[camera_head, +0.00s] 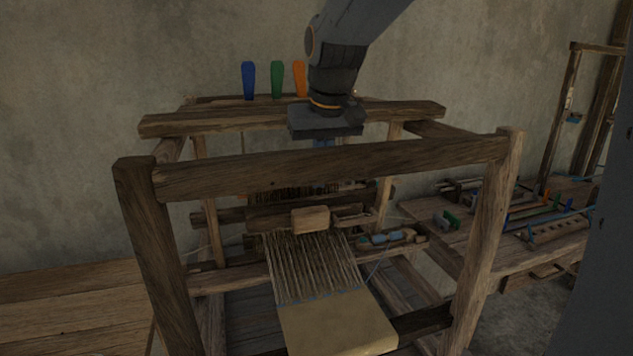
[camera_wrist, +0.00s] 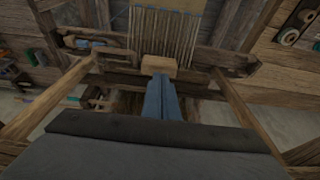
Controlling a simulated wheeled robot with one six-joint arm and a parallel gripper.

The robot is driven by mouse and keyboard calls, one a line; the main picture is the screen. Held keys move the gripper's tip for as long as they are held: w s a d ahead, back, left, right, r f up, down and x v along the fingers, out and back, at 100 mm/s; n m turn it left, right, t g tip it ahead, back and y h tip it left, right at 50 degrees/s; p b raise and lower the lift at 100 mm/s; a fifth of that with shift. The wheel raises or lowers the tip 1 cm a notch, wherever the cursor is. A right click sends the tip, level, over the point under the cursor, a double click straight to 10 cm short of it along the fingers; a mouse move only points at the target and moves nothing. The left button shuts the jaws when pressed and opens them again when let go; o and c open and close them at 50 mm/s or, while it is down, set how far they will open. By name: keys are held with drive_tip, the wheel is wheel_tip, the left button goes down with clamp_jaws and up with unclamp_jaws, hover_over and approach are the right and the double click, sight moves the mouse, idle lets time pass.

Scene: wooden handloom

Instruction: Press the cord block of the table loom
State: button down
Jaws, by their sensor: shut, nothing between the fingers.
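A small pale wooden block (camera_head: 310,220), which looks like the cord block, sits at the middle of a crossbar inside the wooden loom (camera_head: 330,168), just behind the warp threads. It also shows in the wrist view (camera_wrist: 158,66). My gripper (camera_wrist: 160,80) is shut and empty, its blue fingers together. In the wrist view the fingertips lie at the block's near edge; I cannot tell whether they touch it. In the head view my gripper hangs over the loom behind the front top beam, which hides the fingertips.
The loom's front top beam (camera_head: 340,165) and rear top beam (camera_head: 220,121) flank my gripper. Blue, green and orange handles (camera_head: 277,80) stand at the back. A side table (camera_head: 470,235) with tools is at right. A bare wooden surface (camera_head: 70,300) is at left.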

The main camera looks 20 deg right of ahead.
sight(315, 210)
drive_tip(key=p+x, duration=0.1)
drive_tip(key=x, duration=0.7)
drive_tip(key=shift+f+p, duration=0.25)
drive_tip(key=shift+p, duration=0.1)
drive_tip(key=shift+f, duration=0.1)
drive_tip(key=shift+b+x, duration=0.35)
drive_tip(key=shift+x, duration=0.6)
drive_tip(key=shift+s, duration=0.2)
drive_tip(key=p+v, duration=0.8)
drive_tip(key=v, duration=0.2)
drive_tip(key=shift+a, duration=0.15)
